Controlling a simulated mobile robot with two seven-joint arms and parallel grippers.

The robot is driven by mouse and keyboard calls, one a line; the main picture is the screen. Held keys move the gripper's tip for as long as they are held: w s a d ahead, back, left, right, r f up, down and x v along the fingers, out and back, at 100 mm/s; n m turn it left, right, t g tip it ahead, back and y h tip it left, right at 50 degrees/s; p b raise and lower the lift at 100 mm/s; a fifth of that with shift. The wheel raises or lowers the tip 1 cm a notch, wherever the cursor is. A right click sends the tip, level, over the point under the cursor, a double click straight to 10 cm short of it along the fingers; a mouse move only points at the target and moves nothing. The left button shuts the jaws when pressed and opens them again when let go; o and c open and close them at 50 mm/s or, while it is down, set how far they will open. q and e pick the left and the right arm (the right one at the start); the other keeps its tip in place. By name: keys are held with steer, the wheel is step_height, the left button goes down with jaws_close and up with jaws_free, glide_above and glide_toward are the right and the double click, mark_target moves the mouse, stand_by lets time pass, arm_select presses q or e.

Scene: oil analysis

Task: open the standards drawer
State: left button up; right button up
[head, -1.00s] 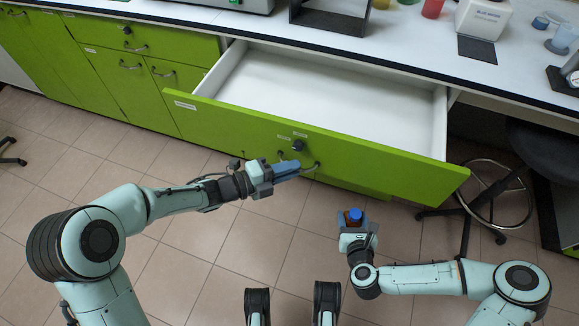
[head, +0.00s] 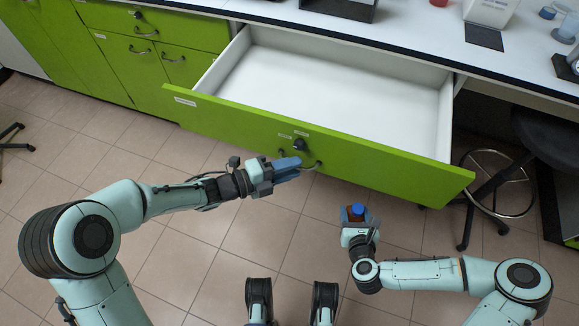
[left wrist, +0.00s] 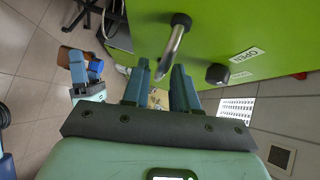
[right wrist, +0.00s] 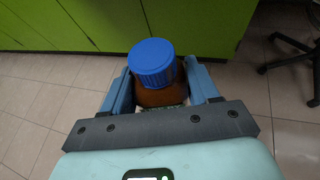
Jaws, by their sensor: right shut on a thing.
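The wide green-fronted drawer (head: 330,138) is pulled well out from under the bench top, and its white inside (head: 330,85) looks empty. Its curved metal handle (head: 312,165) sits low on the front and also shows in the left wrist view (left wrist: 172,48). My left gripper (head: 291,167) is at the handle, its fingers apart, with the handle's near end by the gap between the fingertips. My right gripper (right wrist: 165,88) is shut on a brown bottle with a blue cap (right wrist: 152,62), held upright in front of the drawer, to the right.
A black lock-like knob (head: 299,144) and labels are on the drawer front. Green cabinets (head: 110,75) stand to the left. A black stool (head: 545,145) stands at the right. A black tray and a white container (head: 490,12) are on the bench. The floor between my arms is clear.

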mark_target(357, 215)
arm_select(q)
steer(key=shift+a, duration=0.1)
